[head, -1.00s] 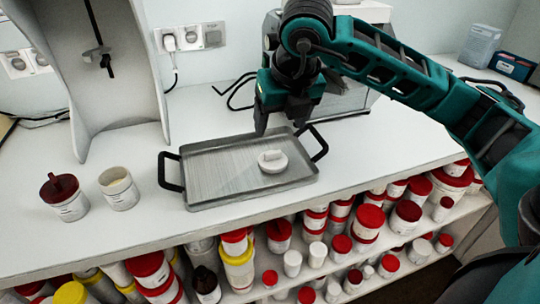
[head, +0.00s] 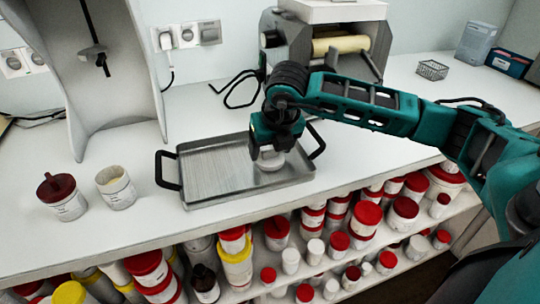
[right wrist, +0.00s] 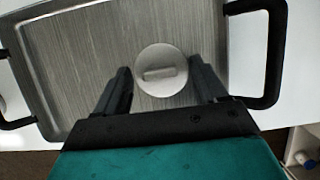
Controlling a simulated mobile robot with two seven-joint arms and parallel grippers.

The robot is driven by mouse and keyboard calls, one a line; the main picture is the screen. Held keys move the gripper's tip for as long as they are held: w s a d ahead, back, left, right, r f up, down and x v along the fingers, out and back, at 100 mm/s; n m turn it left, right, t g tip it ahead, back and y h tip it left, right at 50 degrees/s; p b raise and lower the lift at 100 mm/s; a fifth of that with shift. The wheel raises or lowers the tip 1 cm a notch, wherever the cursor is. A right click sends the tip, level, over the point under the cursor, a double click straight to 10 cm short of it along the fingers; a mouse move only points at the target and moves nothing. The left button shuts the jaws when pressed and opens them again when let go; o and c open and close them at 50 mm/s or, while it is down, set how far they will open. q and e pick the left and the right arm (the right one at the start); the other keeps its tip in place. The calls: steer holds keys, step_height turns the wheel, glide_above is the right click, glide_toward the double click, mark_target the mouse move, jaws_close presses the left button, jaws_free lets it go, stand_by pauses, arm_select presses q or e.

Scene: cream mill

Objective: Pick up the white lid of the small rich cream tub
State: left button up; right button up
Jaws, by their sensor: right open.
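The white lid (head: 269,160) lies in the metal tray (head: 204,166), near its right end, partly hidden by my right gripper (head: 268,147). In the right wrist view the round lid (right wrist: 161,70) shows its raised bar handle. The two fingers of my right gripper (right wrist: 162,88) stand apart, one on each side of the lid, with a gap to it. The open white tub (head: 116,188) stands on the counter left of the tray. It holds pale cream and has no lid on. My left gripper is not in view.
The tray has black handles (head: 167,170). A roller machine (head: 335,45) stands behind it. A small wire basket (head: 432,70) is at the back right. Shelves below hold several tubs.

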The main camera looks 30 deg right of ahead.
steer(key=shift+c, duration=0.5)
steer(key=c, duration=1)
steer(key=shift+r, duration=0.1)
